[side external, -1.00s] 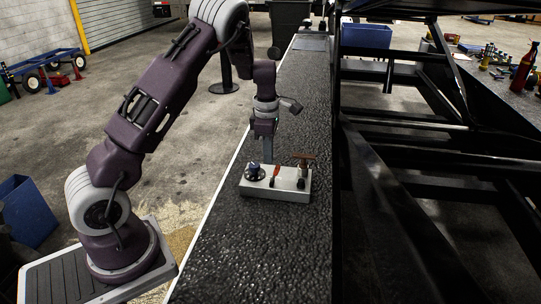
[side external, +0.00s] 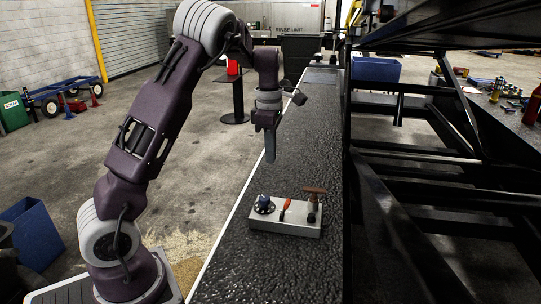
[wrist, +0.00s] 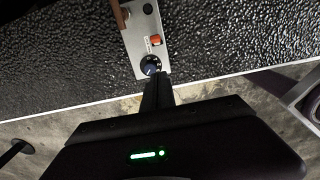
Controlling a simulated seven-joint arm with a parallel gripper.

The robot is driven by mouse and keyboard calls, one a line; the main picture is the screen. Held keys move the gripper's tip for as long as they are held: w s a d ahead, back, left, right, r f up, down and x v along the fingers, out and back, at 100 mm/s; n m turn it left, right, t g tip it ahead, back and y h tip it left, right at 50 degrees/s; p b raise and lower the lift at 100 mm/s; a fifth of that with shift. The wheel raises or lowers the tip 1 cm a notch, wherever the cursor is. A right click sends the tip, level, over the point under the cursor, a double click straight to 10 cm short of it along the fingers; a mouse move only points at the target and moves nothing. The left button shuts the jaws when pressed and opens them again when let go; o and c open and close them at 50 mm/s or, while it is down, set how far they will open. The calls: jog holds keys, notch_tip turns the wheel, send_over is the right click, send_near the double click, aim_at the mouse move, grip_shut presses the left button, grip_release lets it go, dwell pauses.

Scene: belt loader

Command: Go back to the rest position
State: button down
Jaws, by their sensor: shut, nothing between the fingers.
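My gripper (side external: 270,150) is shut and empty. It points down above the belt, higher than the control box and behind it in the side view. The grey control box (side external: 286,222) lies on the dark belt surface (side external: 290,270).
The black metal frame (side external: 400,170) of the loader stands right of the belt. A side table (side external: 510,115) with bottles and small parts is at the far right. A blue bin (side external: 35,232) stands on the floor at left. The air above the belt around my gripper is clear.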

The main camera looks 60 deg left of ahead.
jog(key=s+d+r+m+t+h, duration=0.1)
jog(key=s+d+r+m+t, duration=0.1)
jog(key=s+d+r+m, duration=0.95)
jog(key=s+d+f+m+t, duration=0.1)
jog(key=s+d+m, duration=0.3)
jog(key=s+m, duration=0.3)
jog(key=s+d+f+m+t+y, duration=0.1)
jog(key=s+d+m+t, duration=0.1)
jog(key=s+d+m, duration=0.3)
jog(key=s+m, duration=0.1)
jog(key=m, duration=0.2)
jog(key=shift+s+f, duration=0.2)
jog(key=shift+s, duration=0.15)
jog(key=c, duration=2.1)
grip_release()
jog(key=shift+d+m, duration=0.1)
jog(key=shift+m, duration=0.15)
